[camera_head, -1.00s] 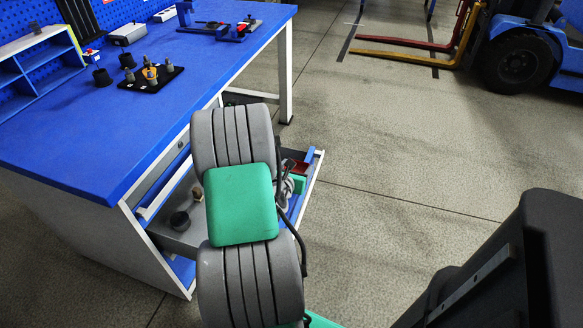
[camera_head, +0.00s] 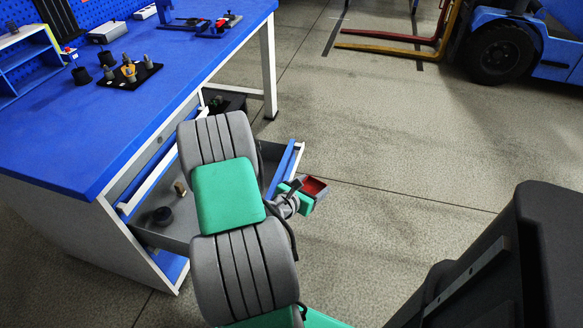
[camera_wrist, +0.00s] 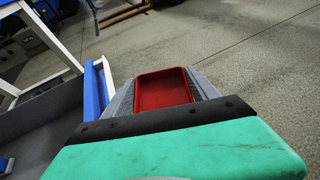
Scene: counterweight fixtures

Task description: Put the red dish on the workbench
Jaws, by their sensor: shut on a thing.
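The red dish (camera_head: 313,187) is a small rectangular tray with a raised rim. It is held in my gripper (camera_head: 303,191), just outside the right edge of the open drawer (camera_head: 205,222). In the wrist view the dish (camera_wrist: 165,88) sits between the grey fingers, which are shut on it. The workbench (camera_head: 110,115) has a blue top and stands to the left, higher than the drawer. My arm hides part of the drawer and of the bench front.
A black tray (camera_head: 111,81) with several small fittings and two black cups stand on the bench top. A blue shelf (camera_head: 25,58) is at its back left. The front of the top is bare. A blue forklift (camera_head: 520,45) stands beyond open floor.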

